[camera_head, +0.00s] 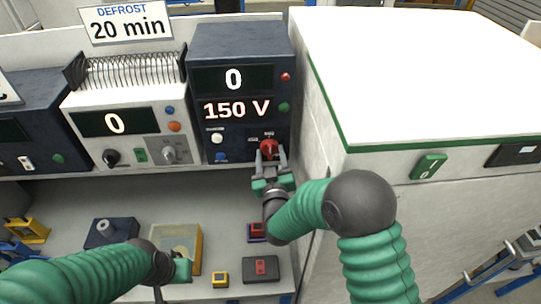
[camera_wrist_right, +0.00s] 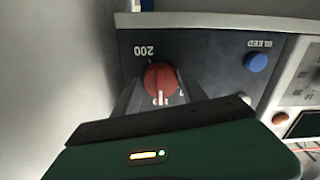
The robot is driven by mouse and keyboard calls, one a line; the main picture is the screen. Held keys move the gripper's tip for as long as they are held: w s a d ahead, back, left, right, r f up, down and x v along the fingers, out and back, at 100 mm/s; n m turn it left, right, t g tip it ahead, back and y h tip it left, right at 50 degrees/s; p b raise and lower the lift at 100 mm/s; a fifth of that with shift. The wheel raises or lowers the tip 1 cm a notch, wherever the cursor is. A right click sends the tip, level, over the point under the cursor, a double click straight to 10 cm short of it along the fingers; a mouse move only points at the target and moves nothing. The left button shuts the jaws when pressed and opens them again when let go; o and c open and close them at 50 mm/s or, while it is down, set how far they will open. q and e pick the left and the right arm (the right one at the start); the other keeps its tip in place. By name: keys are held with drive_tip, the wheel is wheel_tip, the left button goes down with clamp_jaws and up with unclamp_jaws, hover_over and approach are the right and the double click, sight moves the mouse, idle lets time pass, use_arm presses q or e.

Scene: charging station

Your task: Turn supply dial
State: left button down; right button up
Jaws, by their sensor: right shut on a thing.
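The supply unit (camera_head: 238,45) is a dark blue box on the shelf, with displays reading 0 and 150 V. Its red dial (camera_head: 268,147) sits low at the right of the front panel. My right gripper (camera_head: 270,163) is shut on the red dial, with a finger on each side. In the right wrist view the red dial (camera_wrist_right: 160,80) shows between the fingers, with a white mark and the label 200 beside it. My left gripper (camera_head: 182,270) is low over the bench near a yellowish tray; its fingers are not clear.
A white cabinet (camera_head: 420,70) with a green switch (camera_head: 429,167) stands close on the right of my right arm. A white unit (camera_head: 125,115) with knobs stands to the left. The yellowish tray (camera_head: 199,250), a dark block (camera_head: 110,232) and a dark red-buttoned box (camera_head: 261,269) lie on the bench below.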

drive_tip(key=shift+f+m+b, duration=0.25)
drive_tip(key=shift+m+b, duration=0.85)
drive_tip(key=shift+b, duration=0.4)
drive_tip(key=shift+a+m+b, duration=0.1)
drive_tip(key=shift+m+b, duration=0.8)
drive_tip(key=shift+b, duration=0.25)
drive_tip(key=shift+r+m+b, duration=0.15)
drive_tip(key=shift+m+b, duration=0.7)
drive_tip(key=shift+m, duration=0.15)
drive_tip(key=o, duration=1.4)
drive_tip(key=shift+w+a, duration=0.1)
drive_tip(key=shift+c, duration=0.2)
